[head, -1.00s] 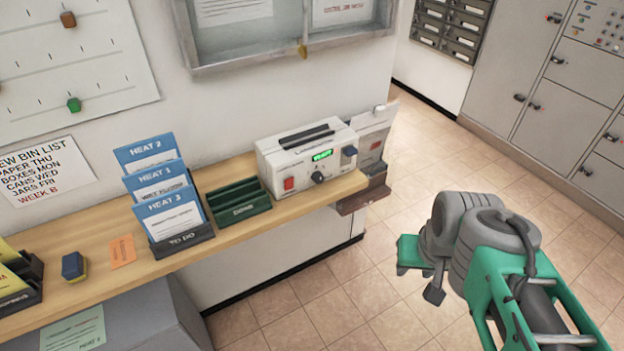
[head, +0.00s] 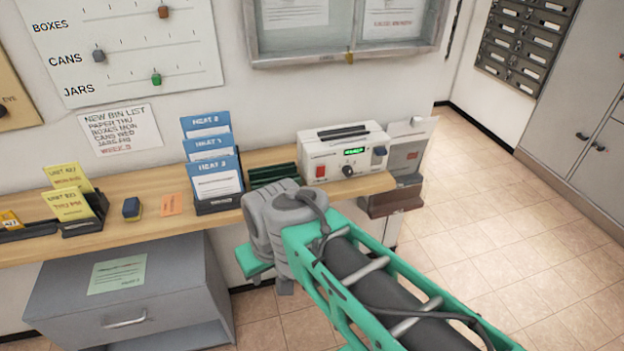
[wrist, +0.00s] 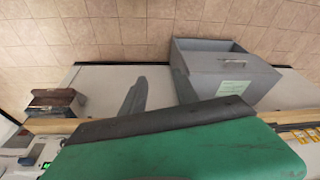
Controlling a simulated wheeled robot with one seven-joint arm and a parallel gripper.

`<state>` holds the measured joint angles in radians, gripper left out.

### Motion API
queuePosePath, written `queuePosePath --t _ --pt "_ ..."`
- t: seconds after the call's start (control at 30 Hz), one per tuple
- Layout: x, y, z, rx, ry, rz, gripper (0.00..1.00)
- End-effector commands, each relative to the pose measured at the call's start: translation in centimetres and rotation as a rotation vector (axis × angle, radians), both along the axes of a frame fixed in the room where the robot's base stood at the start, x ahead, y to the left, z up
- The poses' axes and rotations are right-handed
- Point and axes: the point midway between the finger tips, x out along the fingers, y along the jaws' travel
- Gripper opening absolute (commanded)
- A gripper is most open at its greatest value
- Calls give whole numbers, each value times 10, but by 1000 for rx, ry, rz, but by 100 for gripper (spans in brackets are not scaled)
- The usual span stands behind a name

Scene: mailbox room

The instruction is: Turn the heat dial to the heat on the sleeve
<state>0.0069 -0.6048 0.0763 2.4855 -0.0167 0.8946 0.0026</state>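The white laminator (head: 343,146) stands at the shelf's right end, with a lit green display (head: 354,151). The dark heat dial (head: 347,170) is on its front below the display; its setting is too small to read. Blue sleeves marked HEAT 2 (head: 206,123), HEAT 1 (head: 208,145) and HEAT 3 (head: 215,178) stand in the TO DO rack (head: 219,203). My gripper (wrist: 159,82) has its two grey fingers apart with nothing between them. In the head view its green body is low in front of the shelf, left of and below the dial, touching nothing visible.
A green rack (head: 272,176), partly hidden by my arm, stands between sleeves and laminator. A red switch (head: 320,172) and blue knob (head: 379,152) flank the dial. A grey cabinet (head: 130,290) stands below the shelf (head: 150,228). The floor at right is clear.

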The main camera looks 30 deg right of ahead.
Motion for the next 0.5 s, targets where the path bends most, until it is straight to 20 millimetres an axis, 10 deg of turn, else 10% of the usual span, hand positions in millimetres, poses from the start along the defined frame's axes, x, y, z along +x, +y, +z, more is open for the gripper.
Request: queuePosePath --t 0.27,0.5 --pt "108 -68 -73 261 -267 -217 36" --pt "156 -228 -77 650 -773 -564 36"
